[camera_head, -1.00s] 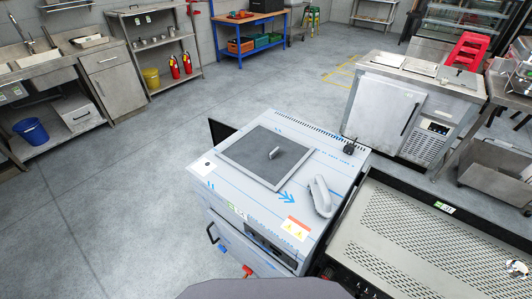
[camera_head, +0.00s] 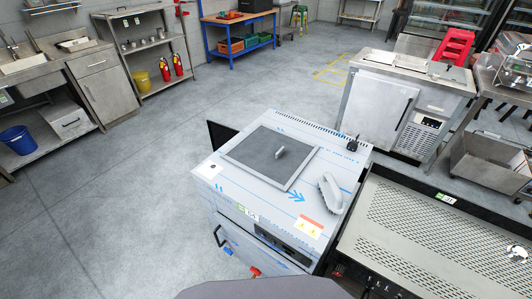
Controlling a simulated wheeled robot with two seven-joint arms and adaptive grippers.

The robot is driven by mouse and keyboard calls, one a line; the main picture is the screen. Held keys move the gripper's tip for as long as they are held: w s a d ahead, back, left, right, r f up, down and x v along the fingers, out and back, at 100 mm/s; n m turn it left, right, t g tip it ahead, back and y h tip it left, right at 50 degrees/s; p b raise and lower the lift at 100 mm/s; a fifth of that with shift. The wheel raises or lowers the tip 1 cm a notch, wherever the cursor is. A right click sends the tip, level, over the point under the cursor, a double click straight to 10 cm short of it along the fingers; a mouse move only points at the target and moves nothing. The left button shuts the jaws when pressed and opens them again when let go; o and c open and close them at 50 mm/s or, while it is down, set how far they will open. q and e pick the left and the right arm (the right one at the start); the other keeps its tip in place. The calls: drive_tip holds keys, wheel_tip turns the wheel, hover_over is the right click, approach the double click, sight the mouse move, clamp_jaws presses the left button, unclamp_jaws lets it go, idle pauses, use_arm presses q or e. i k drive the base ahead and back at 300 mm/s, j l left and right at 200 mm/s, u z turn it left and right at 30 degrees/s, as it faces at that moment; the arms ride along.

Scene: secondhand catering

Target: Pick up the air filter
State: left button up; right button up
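I cannot pick out an air filter for certain. A white, curved, elongated object (camera_head: 330,193) lies on the right side of the top of a boxy steel appliance (camera_head: 218,183) in front of me. A dark grey square panel (camera_head: 255,150) is on the same top, with a small light upright piece (camera_head: 280,152) on it, perhaps a handle. A small black object (camera_head: 352,145) is at the top's back right corner. Neither of my grippers is in view.
A perforated metal surface (camera_head: 445,225) adjoins the appliance at right. A steel refrigerated counter (camera_head: 375,108) stands behind. A sink counter and shelves (camera_head: 150,48) line the left, with a blue bucket (camera_head: 18,138). The floor (camera_head: 120,190) between is open.

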sight(277, 157)
drive_tip(key=j, duration=1.55)
drive_tip(key=i+z, duration=0.05)
